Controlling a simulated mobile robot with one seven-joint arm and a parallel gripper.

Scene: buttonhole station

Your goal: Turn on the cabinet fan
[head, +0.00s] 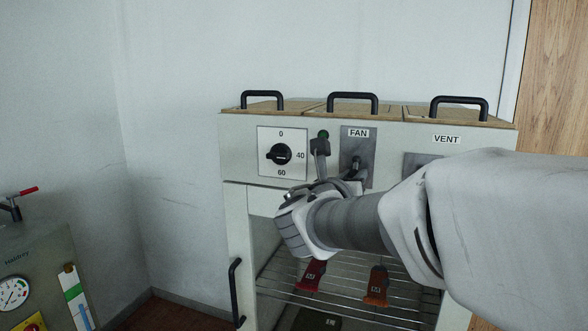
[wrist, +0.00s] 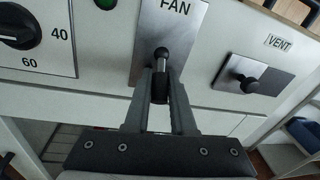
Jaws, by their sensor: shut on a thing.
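The fan switch is a short metal lever with a dark tip (wrist: 159,92) on a grey plate marked FAN (wrist: 190,22). In the head view the same FAN plate (head: 347,143) is on the cabinet's front panel. The lever points outward and downward in the wrist view. My gripper (wrist: 160,88) is shut on the lever's tip, with one finger on each side. In the head view my gripper (head: 338,168) reaches up to the plate from below and partly covers the lever. A dark green lamp (head: 323,135) is just left of the plate.
A dial (head: 280,154) marked 0, 40 and 60 is left of the lamp. A VENT knob (wrist: 249,84) is to the right, mostly behind my arm in the head view. Black handles (head: 353,97) stand on the cabinet top. A wire rack (head: 340,299) is below.

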